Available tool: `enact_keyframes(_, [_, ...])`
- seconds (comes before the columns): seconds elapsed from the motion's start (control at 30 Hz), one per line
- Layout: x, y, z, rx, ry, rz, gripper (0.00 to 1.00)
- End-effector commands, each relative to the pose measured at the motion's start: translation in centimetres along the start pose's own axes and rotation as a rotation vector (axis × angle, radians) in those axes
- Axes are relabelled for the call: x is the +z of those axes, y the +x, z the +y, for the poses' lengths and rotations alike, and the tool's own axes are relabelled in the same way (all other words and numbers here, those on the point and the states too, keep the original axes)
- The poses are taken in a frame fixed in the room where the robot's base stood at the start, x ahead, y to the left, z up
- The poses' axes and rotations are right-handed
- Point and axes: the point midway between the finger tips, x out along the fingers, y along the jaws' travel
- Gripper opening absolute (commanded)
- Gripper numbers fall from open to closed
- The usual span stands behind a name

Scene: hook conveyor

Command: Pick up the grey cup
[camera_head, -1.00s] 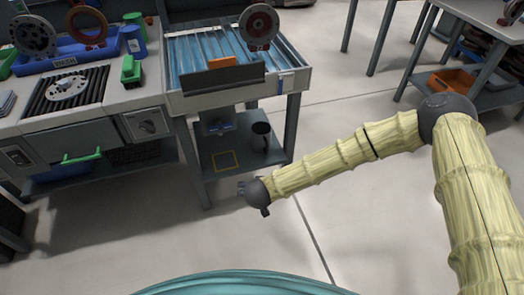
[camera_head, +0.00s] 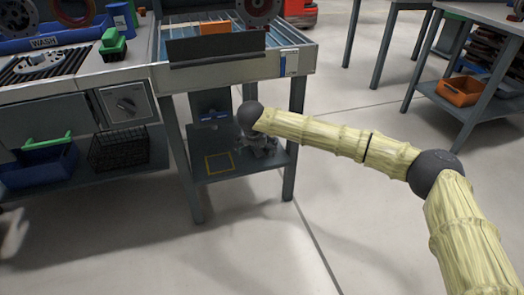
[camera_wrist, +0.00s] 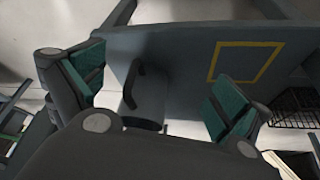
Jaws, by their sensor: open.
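The grey cup (camera_wrist: 148,98) stands on the lower shelf (camera_head: 232,176) of the conveyor table. In the wrist view it is dark, with its handle toward the upper left. My gripper (camera_wrist: 157,85) is open, with a teal-padded finger on either side of the cup, and both pads look apart from it. In the head view my gripper (camera_head: 262,147) is over the right part of the shelf and hides most of the cup. My own gripper body covers the lower part of the wrist view.
A yellow square outline (camera_head: 219,163) is marked on the shelf left of my gripper. The table's front right leg (camera_head: 293,140) stands close to my arm. A black wire basket (camera_head: 119,149) and a blue bin (camera_head: 40,165) are farther left. The floor in front is clear.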

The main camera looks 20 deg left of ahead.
Motion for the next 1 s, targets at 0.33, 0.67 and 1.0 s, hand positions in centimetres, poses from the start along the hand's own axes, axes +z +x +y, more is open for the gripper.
enact_keyframes(0.33, [-2.3, 1.6, 0.3, -0.011, 0.001, -0.024, 1.00])
enact_keyframes(0.67, [-6.8, 3.6, 0.2, -0.011, 0.001, -0.024, 1.00])
enact_keyframes(1.0, [-10.6, 5.0, 0.2, -0.011, 0.001, -0.023, 1.00])
